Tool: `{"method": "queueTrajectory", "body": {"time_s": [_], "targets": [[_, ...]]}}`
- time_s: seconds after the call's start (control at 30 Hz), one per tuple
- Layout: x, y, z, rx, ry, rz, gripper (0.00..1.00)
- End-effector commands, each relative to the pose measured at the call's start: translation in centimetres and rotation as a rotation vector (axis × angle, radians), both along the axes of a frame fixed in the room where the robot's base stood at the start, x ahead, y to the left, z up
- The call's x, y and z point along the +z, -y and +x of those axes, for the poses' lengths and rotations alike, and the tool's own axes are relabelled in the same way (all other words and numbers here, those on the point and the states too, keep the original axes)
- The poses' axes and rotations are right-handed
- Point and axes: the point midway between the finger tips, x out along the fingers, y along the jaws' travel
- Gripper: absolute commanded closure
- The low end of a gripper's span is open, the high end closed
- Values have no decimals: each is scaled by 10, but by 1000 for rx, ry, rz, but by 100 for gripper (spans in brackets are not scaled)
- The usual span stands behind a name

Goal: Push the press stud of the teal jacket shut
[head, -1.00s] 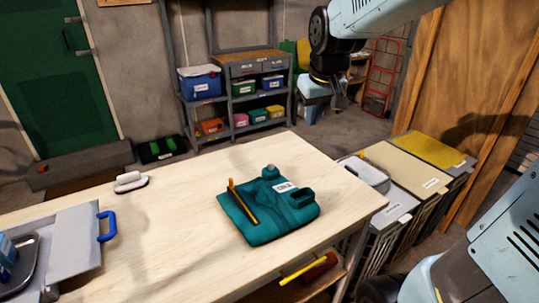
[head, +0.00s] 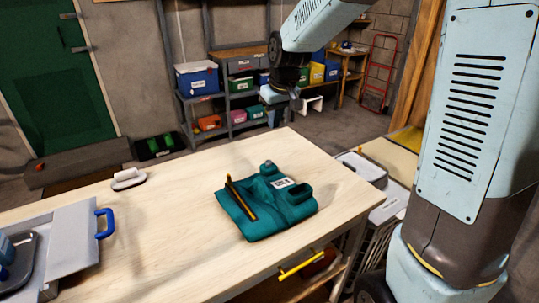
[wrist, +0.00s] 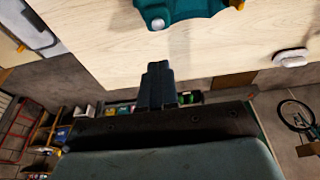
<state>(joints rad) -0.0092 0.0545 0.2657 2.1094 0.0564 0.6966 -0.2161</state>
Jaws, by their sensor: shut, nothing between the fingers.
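The teal jacket (head: 262,218) lies folded on the pale wooden table, with a white label and a dark-rimmed loop at its right. A small grey round stud (head: 268,164) sits at its far edge. In the wrist view the stud shows as a pale disc (wrist: 157,24) on the teal cloth (wrist: 190,9) at the top. I cannot tell whether the stud is pressed shut. My gripper (wrist: 158,70) is shut and empty, apart from the jacket. In the head view it hangs beyond the table's far edge, its fingertips hard to make out.
A white-handled brush or iron (head: 128,179) and a grey tray with a blue handle (head: 105,225) are on the table's left. Bins stand right of the table (head: 180,220). Shelves (head: 232,85) are behind.

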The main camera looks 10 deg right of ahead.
Motion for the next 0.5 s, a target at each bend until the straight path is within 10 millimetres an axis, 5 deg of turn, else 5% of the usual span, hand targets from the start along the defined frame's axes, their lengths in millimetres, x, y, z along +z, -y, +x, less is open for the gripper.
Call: {"method": "queueTrajectory", "body": {"time_s": [0.3, 0.5], "targets": [[-2, 0, 0, 0, 0, 0, 100], [-21, -3, 5, 0, -3, 0, 100]]}}
